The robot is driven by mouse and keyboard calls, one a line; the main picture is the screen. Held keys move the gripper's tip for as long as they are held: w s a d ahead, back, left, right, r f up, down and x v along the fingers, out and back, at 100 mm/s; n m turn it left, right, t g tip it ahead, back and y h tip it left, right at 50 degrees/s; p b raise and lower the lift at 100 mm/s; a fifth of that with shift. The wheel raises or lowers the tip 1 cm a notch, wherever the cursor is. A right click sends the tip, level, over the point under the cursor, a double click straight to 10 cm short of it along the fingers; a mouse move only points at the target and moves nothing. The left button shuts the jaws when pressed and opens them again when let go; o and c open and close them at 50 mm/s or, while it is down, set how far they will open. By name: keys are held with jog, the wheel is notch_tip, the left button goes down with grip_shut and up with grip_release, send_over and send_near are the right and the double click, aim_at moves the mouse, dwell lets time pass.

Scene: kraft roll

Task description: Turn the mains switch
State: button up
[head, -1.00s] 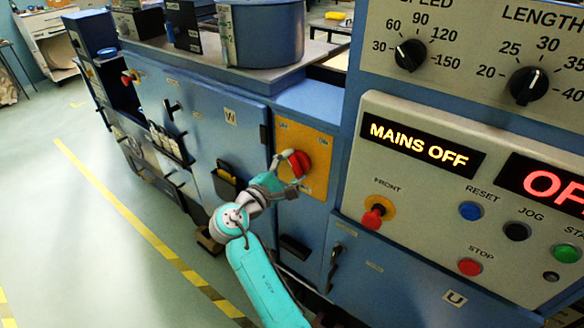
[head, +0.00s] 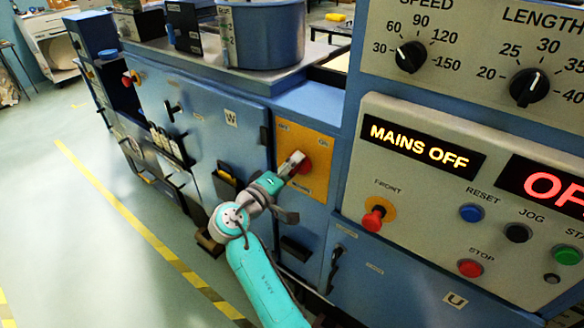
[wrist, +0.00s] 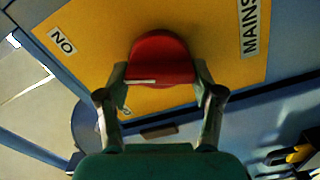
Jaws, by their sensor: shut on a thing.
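The red mains switch knob (head: 306,167) sits on a yellow plate (head: 320,150) on the blue cabinet front. In the wrist view the knob (wrist: 160,57) is between my two fingers, with a finger against each side. A white line shows on its near edge, towards the left. My gripper (wrist: 160,88) is shut on the knob; in the head view my gripper (head: 293,164) partly covers it. A "MAINS" label (wrist: 254,25) and a smaller label (wrist: 62,40) show on the plate. The panel display (head: 420,145) reads "MAINS OFF".
The grey control panel (head: 440,215) stands out to the right, with a red front knob (head: 373,219) and several coloured buttons. A black pocket (head: 226,182) hangs on the cabinet door left of the plate. Open floor (head: 110,245) lies to the left.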

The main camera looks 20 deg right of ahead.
jog(key=shift+s+d+m, duration=0.1)
jog(key=shift+m, duration=2.2)
jog(key=o, duration=1.1)
jog(key=shift+o, duration=0.2)
jog(key=v, duration=1.2)
